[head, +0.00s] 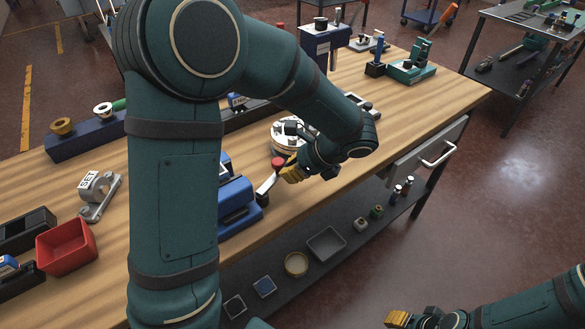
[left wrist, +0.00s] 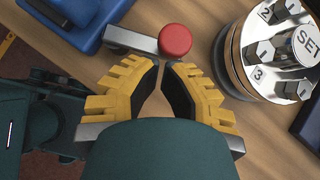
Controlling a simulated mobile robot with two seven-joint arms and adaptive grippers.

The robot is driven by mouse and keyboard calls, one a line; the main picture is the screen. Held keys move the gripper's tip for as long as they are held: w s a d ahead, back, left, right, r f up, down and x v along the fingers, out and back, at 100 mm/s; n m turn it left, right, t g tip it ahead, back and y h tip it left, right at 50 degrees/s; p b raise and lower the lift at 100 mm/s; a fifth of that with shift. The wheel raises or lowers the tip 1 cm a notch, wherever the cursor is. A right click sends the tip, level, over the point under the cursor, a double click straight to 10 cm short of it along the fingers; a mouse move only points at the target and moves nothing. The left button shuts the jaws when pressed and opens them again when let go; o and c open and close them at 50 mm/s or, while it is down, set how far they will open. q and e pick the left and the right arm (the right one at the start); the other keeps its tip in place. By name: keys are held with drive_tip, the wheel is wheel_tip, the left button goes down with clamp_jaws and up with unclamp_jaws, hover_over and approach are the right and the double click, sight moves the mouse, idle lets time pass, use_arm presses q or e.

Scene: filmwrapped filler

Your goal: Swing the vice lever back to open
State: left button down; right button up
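The blue vice (head: 236,203) sits on the wooden bench, partly hidden behind my left arm; a blue corner of it shows in the left wrist view (left wrist: 62,38). Its silver lever (head: 267,184) ends in a red knob (head: 278,162). In the left wrist view the lever bar (left wrist: 132,39) runs from the left to the red knob (left wrist: 174,40). My left gripper (head: 288,170) is beside the knob. Its yellow fingertips (left wrist: 161,64) are nearly together just short of the knob, with nothing seen between them. I cannot tell whether they touch it. My right gripper (head: 396,319) is low, off the bench.
A round silver turret marked SET (left wrist: 278,50) stands close to the right of the knob. A red bin (head: 66,247) and a grey clamp piece (head: 99,193) lie on the left of the bench. An open drawer (head: 428,150) juts from the front edge.

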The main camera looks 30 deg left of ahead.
sight(277, 158)
use_arm(q)
drive_tip(key=shift+w+a+n+p, duration=0.15)
drive_tip(key=shift+a+n+p, duration=0.05)
drive_tip(key=shift+n+p, duration=0.1)
